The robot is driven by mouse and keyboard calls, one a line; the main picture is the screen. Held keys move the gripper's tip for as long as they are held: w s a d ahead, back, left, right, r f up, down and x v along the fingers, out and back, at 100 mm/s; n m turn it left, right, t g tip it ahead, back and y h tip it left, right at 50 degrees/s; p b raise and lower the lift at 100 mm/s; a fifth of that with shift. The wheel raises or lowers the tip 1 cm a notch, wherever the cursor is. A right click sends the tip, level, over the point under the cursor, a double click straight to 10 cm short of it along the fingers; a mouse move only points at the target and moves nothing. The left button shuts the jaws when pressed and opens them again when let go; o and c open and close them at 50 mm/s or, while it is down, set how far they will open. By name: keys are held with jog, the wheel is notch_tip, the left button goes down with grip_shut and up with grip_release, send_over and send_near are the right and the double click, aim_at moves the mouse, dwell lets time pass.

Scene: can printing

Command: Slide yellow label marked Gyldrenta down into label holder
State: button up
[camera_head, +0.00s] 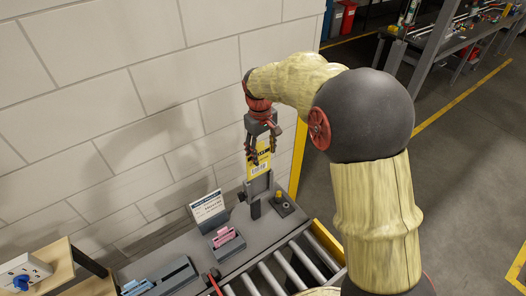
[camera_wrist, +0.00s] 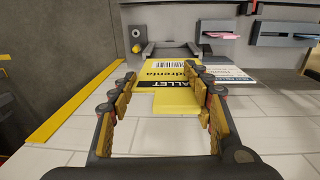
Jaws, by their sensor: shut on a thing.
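The yellow label (camera_head: 259,165) hangs upright between the fingers of my gripper (camera_head: 260,155). In the wrist view the label (camera_wrist: 175,82) shows a barcode and black print ending in "drenta". The fingers of my gripper (camera_wrist: 163,78) lie along its two side edges. The grey label holder (camera_head: 259,186) stands upright on the bench directly below the label. In the wrist view the holder (camera_wrist: 171,48) is beyond the label's far end. The label's lower end is at the holder's top; I cannot tell how far it is inside.
A white printed card (camera_head: 208,207) stands left of the holder. A pink label stack (camera_head: 224,237) and a blue one (camera_head: 137,287) sit in slots nearer the front. A yellow button (camera_head: 279,195) is right of the holder. Rollers (camera_head: 288,265) lie in front; a white block wall stands close behind.

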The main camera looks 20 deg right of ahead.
aim_at(263, 173)
jog(key=shift+f, duration=0.15)
jog(key=shift+f+b, duration=0.3)
jog(key=shift+f, duration=0.05)
jog(key=shift+f+b, duration=2.7)
jog(key=shift+f, duration=2.05)
jog(key=o, duration=1.5)
jog(key=shift+r, duration=0.1)
jog(key=r, duration=1.2)
jog(key=shift+s+a, duration=0.1)
jog(key=shift+a, duration=0.2)
jog(key=shift+f, duration=0.1)
